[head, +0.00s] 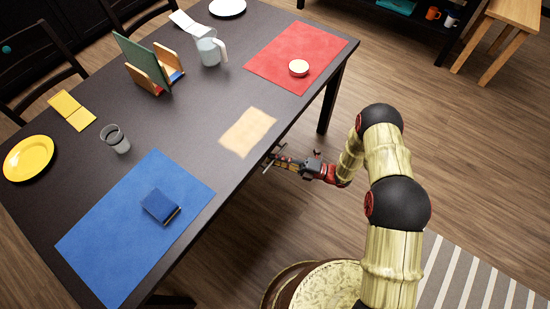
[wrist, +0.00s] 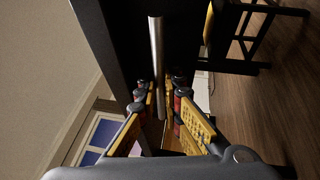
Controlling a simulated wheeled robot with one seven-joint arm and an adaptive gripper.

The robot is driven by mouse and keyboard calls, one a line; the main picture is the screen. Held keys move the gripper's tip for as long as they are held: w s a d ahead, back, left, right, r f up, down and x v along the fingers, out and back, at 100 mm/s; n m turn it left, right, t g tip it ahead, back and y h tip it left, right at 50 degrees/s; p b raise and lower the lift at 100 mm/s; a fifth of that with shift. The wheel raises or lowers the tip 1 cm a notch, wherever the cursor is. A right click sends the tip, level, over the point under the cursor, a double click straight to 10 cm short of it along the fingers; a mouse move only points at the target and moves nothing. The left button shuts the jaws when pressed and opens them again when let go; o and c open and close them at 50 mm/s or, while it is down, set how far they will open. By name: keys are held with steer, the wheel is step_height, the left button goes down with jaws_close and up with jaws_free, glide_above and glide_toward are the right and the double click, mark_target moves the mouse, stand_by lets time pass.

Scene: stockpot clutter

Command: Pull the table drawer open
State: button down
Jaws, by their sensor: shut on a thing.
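The table drawer's handle is a thin metal bar (wrist: 156,50), running up and down the wrist view against a dark front (wrist: 185,35). My gripper (wrist: 160,98) is shut on this bar, with a yellow-padded finger on each side of it. In the head view my gripper (head: 276,159) is at the near long edge of the dark table (head: 200,110), just below the tan mat. The drawer front is hidden under the tabletop there, and I cannot tell whether the drawer stands open at all.
On the table are a tan mat (head: 248,132), a blue mat (head: 110,240) with a dark blue book (head: 160,205), a red mat (head: 290,45) with a bowl (head: 298,68), a glass (head: 116,139) and a pitcher (head: 210,50). The floor (head: 460,170) beside my arm is clear.

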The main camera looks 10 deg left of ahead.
steer(key=shift+d, duration=0.1)
steer(key=s+d+p, duration=0.1)
steer(key=s+d, duration=0.3)
steer(key=d, duration=0.6)
steer(key=s+d+p, duration=0.1)
steer(key=s+d, duration=0.4)
steer(key=d, duration=0.6)
steer(key=shift+d, duration=0.25)
steer(key=c, duration=2)
jaws_free()
steer(key=shift+o, duration=0.2)
steer(key=d+f, duration=0.2)
steer(key=d, duration=0.9)
steer(key=shift+d, duration=0.4)
steer(key=shift+w+f, duration=0.1)
